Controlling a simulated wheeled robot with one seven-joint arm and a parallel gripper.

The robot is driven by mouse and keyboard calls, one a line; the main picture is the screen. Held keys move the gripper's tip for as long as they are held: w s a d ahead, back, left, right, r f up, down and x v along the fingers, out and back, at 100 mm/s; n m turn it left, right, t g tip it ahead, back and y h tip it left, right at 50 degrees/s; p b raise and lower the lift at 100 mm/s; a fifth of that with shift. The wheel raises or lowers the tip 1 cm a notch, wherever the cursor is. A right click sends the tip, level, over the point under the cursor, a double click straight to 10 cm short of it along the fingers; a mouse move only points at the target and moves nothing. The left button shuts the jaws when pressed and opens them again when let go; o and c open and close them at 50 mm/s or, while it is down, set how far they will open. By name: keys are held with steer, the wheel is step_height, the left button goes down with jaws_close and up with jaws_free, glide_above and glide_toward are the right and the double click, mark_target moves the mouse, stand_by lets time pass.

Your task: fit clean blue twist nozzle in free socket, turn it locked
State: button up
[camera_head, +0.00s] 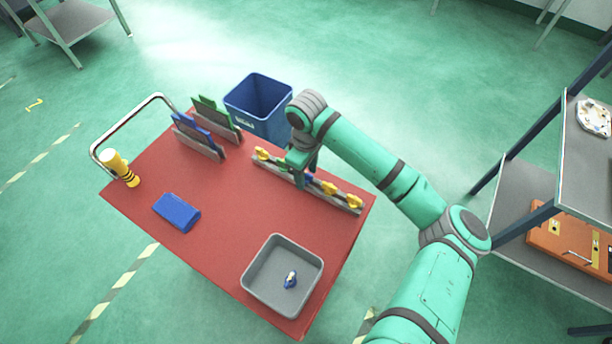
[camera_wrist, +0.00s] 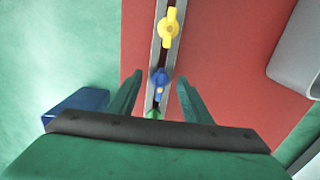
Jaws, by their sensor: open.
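A grey rail (camera_head: 340,203) on the red cart holds yellow nozzles (camera_head: 329,188) and, in the wrist view, a blue nozzle (camera_wrist: 159,75) in line with a yellow one (camera_wrist: 168,27). My gripper (camera_head: 298,172) is over the middle of the rail. In the wrist view, my gripper (camera_wrist: 159,80) is open, one finger on each side of the blue nozzle, with gaps visible. Whether the blue nozzle is seated or locked is unclear. Another blue nozzle with whitish patches (camera_head: 291,280) lies in the grey tray (camera_head: 257,299).
A blue bin (camera_head: 258,108) stands behind the cart. Blue and green panels (camera_head: 198,137) stand in racks at the back left. A blue block (camera_head: 177,212) and a yellow bottle (camera_head: 119,167) are on the left. The cart's red top (camera_head: 230,220) is clear in the middle.

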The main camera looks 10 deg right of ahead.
steer(key=c, duration=1.1)
jaws_close()
steer(key=shift+r, duration=0.8)
steer(key=s+a+r, duration=0.9)
steer(key=a+r, duration=0.1)
steer(key=r, duration=0.1)
steer(key=shift+s+a+r, duration=0.2)
steer(key=shift+a, duration=0.05)
